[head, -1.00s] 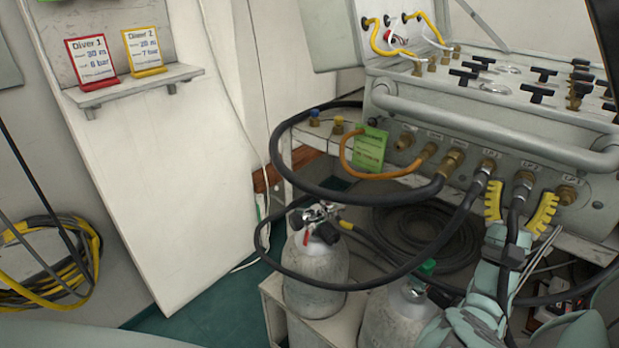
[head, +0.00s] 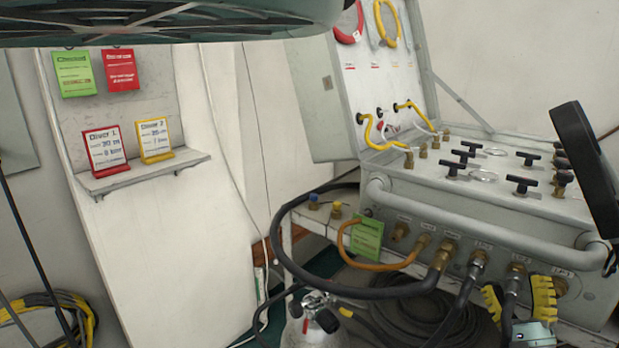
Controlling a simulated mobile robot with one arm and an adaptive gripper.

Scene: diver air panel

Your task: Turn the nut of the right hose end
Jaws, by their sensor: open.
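The grey air panel (head: 390,232) stands at the right with a row of brass fittings along its front. The right hose end (head: 514,282) is a metal nut with a black hose hanging down from it, on a fitting near the panel's right end. My gripper (head: 517,298) is open, with one yellow ribbed finger to the left of this hose and one to the right. The fingers seem apart from the nut; contact cannot be made out. The right finger partly covers the rightmost fitting (head: 561,287). The picture's bottom edge cuts off the hose and my wrist.
Another black hose end (head: 477,264) sits just left of my gripper, and a thicker black hose (head: 310,272) loops out to the left. A green tag (head: 368,238) hangs by an orange hose (head: 385,266). The panel's handle bar (head: 480,222) runs above the fittings. A gas cylinder (head: 305,333) stands below.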

